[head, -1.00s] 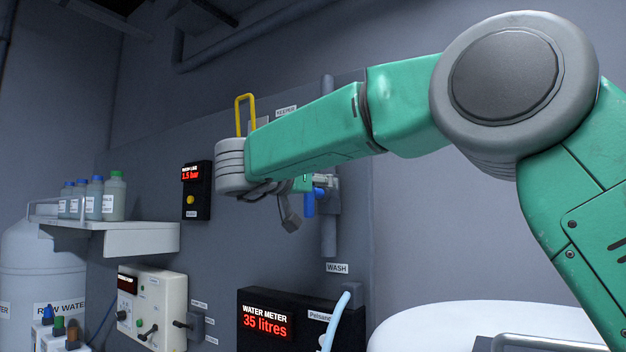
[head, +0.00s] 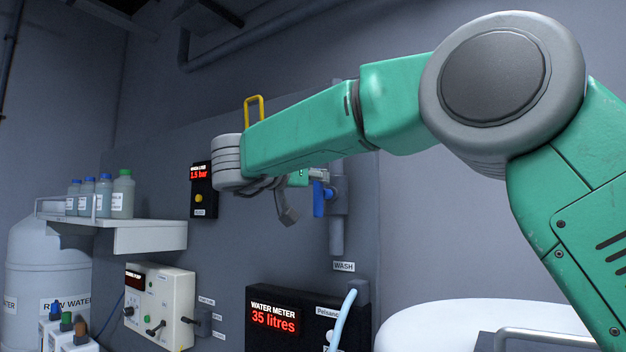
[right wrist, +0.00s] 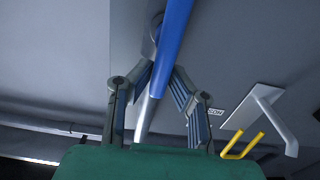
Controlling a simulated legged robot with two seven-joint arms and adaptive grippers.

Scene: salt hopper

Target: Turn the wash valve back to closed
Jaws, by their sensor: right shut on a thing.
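The wash valve sits on a grey vertical pipe (head: 337,220) on the wall panel, above a WASH label (head: 344,266). Its blue lever (head: 319,199) hangs downward beside the pipe in the head view. My right gripper (head: 317,177) is at the lever, partly hidden by my own wrist. In the right wrist view the blue lever (right wrist: 174,45) runs between the two fingers (right wrist: 160,78), which are shut on it. My left gripper is not in view.
A water meter (head: 272,319) below reads 35 litres. A display (head: 201,180) reads 1.5 bar. A yellow handle (head: 254,112) shows above my wrist. A bottle shelf (head: 150,237) is at left, a white rounded tank (head: 480,318) at lower right.

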